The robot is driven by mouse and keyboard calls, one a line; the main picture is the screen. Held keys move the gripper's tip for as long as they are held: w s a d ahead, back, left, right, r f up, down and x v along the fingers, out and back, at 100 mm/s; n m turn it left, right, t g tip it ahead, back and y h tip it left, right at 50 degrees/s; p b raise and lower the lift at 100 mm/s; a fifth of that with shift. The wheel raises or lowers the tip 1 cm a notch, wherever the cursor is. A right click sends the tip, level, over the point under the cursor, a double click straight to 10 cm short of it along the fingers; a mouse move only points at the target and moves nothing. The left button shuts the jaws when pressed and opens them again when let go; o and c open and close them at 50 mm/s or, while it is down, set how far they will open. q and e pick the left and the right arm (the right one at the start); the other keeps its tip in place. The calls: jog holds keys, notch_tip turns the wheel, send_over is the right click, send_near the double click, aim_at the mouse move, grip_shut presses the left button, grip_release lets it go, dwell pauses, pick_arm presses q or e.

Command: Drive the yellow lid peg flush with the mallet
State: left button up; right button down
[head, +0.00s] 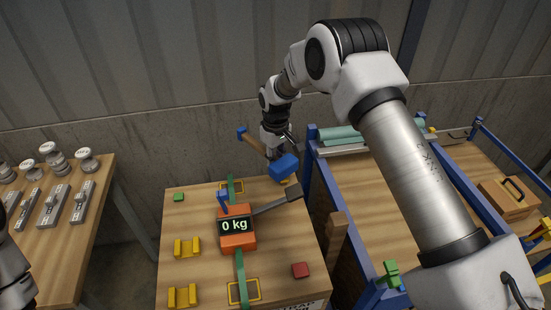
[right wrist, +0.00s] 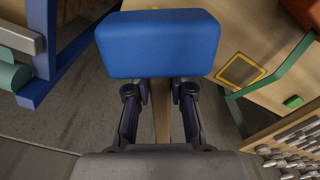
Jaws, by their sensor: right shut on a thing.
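The mallet has a blue block head (head: 284,166) and a wooden handle (head: 256,144). My right gripper (head: 277,146) is shut on the handle, beyond the far edge of the middle table. The head hangs over or near that table's far right corner; its height is unclear. In the right wrist view the blue head (right wrist: 160,45) fills the top middle, and the handle (right wrist: 161,115) runs between the fingers of my right gripper (right wrist: 160,92). A bit of yellow shows beside the head, partly hidden; I cannot pick out the yellow lid peg. My left gripper is not in view.
The middle table holds an orange scale (head: 237,241) reading 0 kg, a grey bar with a dark block end (head: 293,195), yellow brackets (head: 187,248), a red block (head: 300,270) and green strips. A blue-framed bench (head: 345,185) stands right; metal weights (head: 54,160) stand left.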

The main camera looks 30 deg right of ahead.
jog(key=shift+s+f+b, duration=0.1)
jog(key=shift+f+b, duration=0.9)
jog(key=shift+f, duration=0.9)
jog(key=shift+r+p, duration=0.9)
jog(key=shift+r, duration=0.15)
jog(key=shift+r, duration=0.1)
